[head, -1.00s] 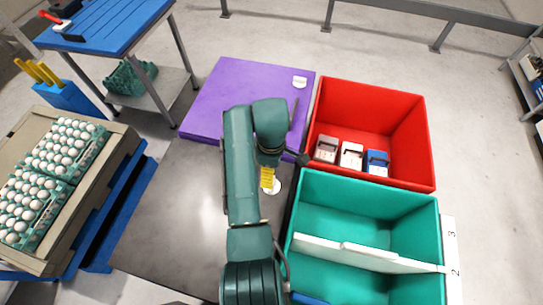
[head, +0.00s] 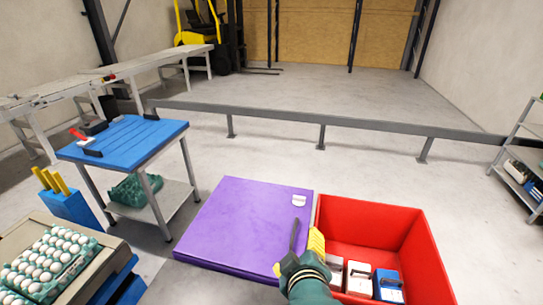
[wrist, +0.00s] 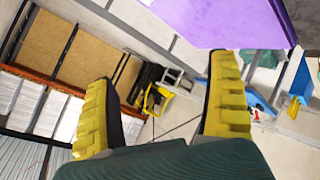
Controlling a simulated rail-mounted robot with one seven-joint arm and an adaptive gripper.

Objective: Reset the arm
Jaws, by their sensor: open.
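My gripper (head: 304,238) shows at the bottom centre of the head view, in front of the purple table top (head: 245,215) and left of the red crate (head: 395,215). Its yellow-padded fingers point away from my body. In the wrist view, my gripper (wrist: 162,72) has its two fingers wide apart with nothing between them. Beyond them the far wall and the forklift (wrist: 153,95) show, so the gripper faces outward rather than down. Most of my arm is below the head view's lower edge.
The red crate holds white boxes (head: 358,279) and a blue box (head: 388,286). Egg trays (head: 45,262) lie at lower left. A blue-topped cart (head: 125,138) stands at left. A low rail (head: 320,125) crosses the floor behind. A shelf (head: 525,165) stands at right.

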